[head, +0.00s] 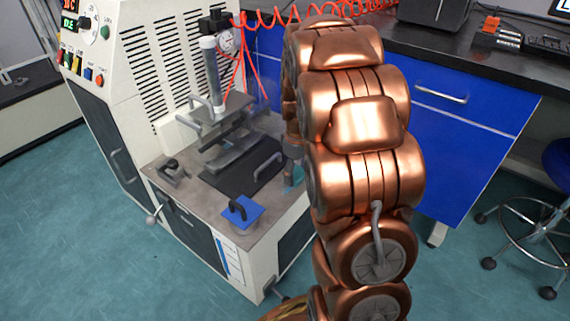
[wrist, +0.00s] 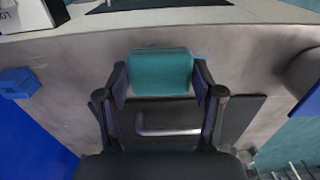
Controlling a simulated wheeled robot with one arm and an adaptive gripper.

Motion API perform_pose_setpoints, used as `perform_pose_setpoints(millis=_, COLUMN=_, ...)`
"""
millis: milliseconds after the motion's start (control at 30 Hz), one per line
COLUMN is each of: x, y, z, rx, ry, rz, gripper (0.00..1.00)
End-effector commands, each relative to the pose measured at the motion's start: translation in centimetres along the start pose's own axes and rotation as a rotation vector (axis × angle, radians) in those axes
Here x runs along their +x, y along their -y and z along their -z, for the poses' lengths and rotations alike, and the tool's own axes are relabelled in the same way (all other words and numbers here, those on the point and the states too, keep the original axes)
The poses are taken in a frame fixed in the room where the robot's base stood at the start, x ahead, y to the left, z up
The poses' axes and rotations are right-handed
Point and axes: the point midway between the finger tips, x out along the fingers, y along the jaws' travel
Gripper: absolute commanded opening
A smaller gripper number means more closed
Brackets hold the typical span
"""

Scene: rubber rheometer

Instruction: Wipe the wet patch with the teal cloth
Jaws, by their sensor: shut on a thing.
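My gripper (wrist: 160,88) is shut on the teal cloth (wrist: 160,73), which spans the space between the two fingers in the wrist view. In the head view, the cloth (head: 294,178) shows as a small teal patch at the right side of the machine's grey worktop (head: 200,198), partly hidden by my arm. The cloth is low over the worktop; I cannot tell whether it touches. The wet patch is not clearly visible; a faint bluish trace shows by the cloth's right edge in the wrist view.
A dark plate (head: 238,172) with a grey handle lies left of the cloth in the head view. A blue block with a dark handle (head: 240,211) sits near the worktop's front edge. The press column (head: 210,70) rises behind. Blue cabinets (head: 455,145) stand to the right.

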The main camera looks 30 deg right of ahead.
Motion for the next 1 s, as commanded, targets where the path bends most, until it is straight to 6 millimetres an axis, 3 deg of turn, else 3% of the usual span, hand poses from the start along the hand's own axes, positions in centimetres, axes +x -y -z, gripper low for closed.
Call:
perform_pose_setpoints(millis=300, x=0.2, y=-1.8, z=-0.5, rx=0.0, ry=0.002, rz=-0.002, gripper=0.39)
perform_pose_setpoints(millis=367, x=-0.3, y=-1.0, z=-0.4, rx=-0.002, ry=0.003, rz=0.001, gripper=0.39)
perform_pose_setpoints(millis=600, x=1.1, y=0.8, z=0.0, rx=0.003, ry=0.003, rz=0.002, gripper=0.39)
perform_pose_setpoints(millis=1000, x=1.0, y=3.7, z=0.6, rx=0.012, ry=-0.001, rz=-0.001, gripper=0.39)
